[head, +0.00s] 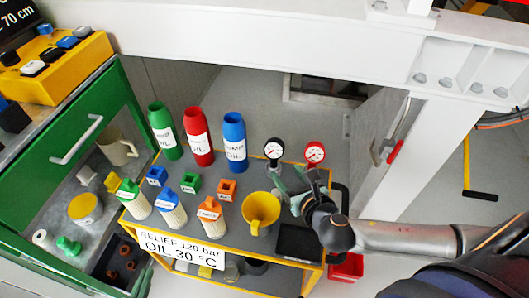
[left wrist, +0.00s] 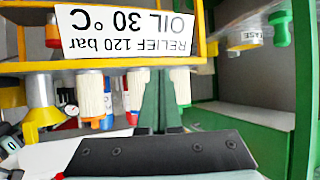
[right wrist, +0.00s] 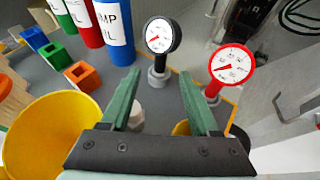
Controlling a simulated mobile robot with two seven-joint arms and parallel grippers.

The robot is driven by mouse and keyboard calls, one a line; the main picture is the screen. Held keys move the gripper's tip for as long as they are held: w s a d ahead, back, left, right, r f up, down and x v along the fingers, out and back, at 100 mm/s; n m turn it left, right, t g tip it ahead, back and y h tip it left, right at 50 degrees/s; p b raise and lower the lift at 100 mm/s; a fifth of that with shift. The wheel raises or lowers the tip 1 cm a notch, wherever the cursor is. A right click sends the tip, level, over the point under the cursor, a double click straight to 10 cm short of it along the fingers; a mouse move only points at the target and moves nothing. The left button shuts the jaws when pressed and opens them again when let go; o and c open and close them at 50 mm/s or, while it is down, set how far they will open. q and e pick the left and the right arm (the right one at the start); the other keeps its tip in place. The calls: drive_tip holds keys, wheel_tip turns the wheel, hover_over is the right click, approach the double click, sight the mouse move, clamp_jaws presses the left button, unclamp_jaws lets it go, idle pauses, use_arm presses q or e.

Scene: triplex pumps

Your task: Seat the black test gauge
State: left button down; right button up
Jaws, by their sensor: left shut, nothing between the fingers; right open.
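The black test gauge (head: 274,149) stands upright at the far edge of the cart's top, beside the red gauge (head: 316,153). In the right wrist view the black gauge (right wrist: 159,36) sits on a grey fitting (right wrist: 158,78), white dial facing me. The red gauge (right wrist: 231,64) is to its right. My right gripper (right wrist: 158,76) is open and empty, its green fingers short of the black gauge's base. It also shows in the head view (head: 293,180), near both gauges.
The yellow funnel (head: 261,210) stands close left of my right gripper. Green, red and blue oil bottles (head: 235,142) line the back. Small coloured blocks (head: 191,183) and several capped white bottles (head: 170,210) fill the left. A sign (head: 182,247) hangs on the front.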

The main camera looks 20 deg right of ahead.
sight(276, 160)
drive_tip(key=shift+w+d+f, duration=0.15)
drive_tip(key=shift+w+f, duration=0.25)
drive_tip(key=shift+w, duration=0.15)
drive_tip(key=b+x, duration=0.1)
drive_tip(key=x, duration=0.4)
drive_tip(key=shift+b, duration=0.4)
drive_tip(key=shift+w+f, duration=0.2)
drive_tip(key=shift+w, duration=0.3)
drive_tip(key=b+x, duration=0.2)
drive_tip(key=x, duration=0.3)
drive_tip(key=shift+w, duration=0.35)
use_arm(q)
drive_tip(key=w+r+m+t+h, duration=0.1)
drive_tip(key=r+t, duration=0.3)
drive_tip(key=r, duration=0.6)
drive_tip(key=w+r+m+t+h, duration=0.2)
drive_tip(key=r+t, duration=0.3)
drive_tip(key=r, duration=0.6)
drive_tip(key=shift+d+r+m+h, duration=0.2)
drive_tip(key=shift+d+m+h, duration=0.25)
drive_tip(key=shift+h, duration=0.35)
drive_tip(key=shift+w, duration=0.1)
use_arm(e)
drive_tip(key=shift+c, duration=0.4)
clamp_jaws()
